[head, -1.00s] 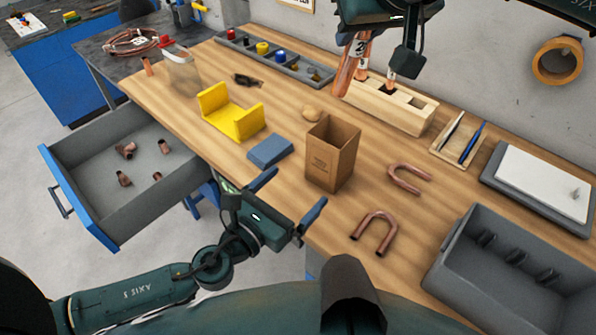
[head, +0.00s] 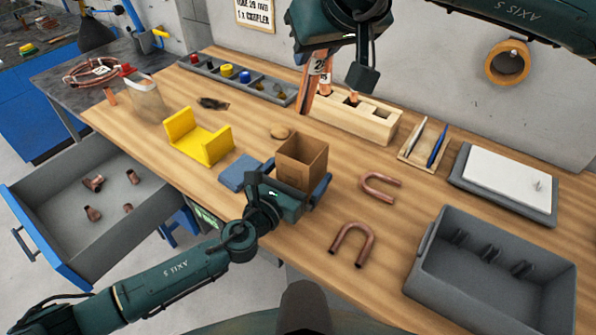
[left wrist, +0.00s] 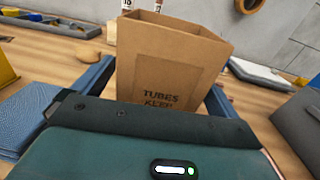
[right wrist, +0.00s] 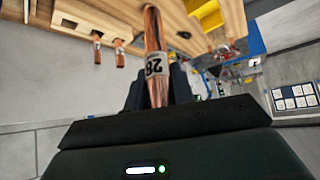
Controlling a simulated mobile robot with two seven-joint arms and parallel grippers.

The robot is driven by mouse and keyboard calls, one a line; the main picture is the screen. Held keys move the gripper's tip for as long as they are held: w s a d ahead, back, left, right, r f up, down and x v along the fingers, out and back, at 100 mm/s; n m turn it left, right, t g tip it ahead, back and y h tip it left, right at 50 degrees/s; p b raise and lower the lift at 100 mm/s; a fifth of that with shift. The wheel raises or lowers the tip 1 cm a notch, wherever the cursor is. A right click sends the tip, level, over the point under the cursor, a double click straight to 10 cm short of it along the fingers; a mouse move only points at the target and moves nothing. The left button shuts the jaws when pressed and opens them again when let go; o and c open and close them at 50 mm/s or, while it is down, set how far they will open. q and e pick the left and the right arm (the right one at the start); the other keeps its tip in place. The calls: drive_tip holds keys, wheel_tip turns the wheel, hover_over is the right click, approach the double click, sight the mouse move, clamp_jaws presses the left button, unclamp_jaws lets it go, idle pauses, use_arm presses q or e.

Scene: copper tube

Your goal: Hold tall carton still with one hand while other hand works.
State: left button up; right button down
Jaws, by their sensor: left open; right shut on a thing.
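The tall brown carton (head: 300,163) stands upright on the workbench, open at the top. The left wrist view shows the carton (left wrist: 165,60) with printing on its front. My left gripper (head: 296,180) is open, with one blue finger on each side of the carton's lower part. I cannot tell whether the fingers touch it. My right gripper (right wrist: 157,92) is shut on a copper tube (right wrist: 153,40) with a white label reading 28. It is above the wooden block (head: 378,125), beyond the carton.
More copper tubes (right wrist: 97,50) stand in the block. A blue pad (head: 238,173) and yellow cradle (head: 200,140) lie left of the carton. Two copper U-bends (head: 352,240) and a grey bin (head: 425,250) are to the right. An open drawer (head: 150,200) juts out at left.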

use_arm(q)
drive_tip(key=c, duration=1.1)
use_arm(e)
drive_tip(key=w+f+m+h, duration=0.1)
drive_tip(key=m, duration=0.1)
drive_tip(key=w+a+f+m+g+h, duration=0.1)
drive_tip(key=m, duration=0.1)
drive_tip(key=w+f+m+g+h, duration=0.1)
drive_tip(key=w+f+m+h, duration=0.1)
drive_tip(key=shift+a+f, duration=0.1)
drive_tip(key=shift+a, duration=0.1)
drive_tip(key=shift+a+f+m+g+h, duration=0.1)
drive_tip(key=shift+f+m+g+h, duration=0.35)
drive_tip(key=shift+m+g, duration=0.35)
drive_tip(key=shift+f, duration=1.6)
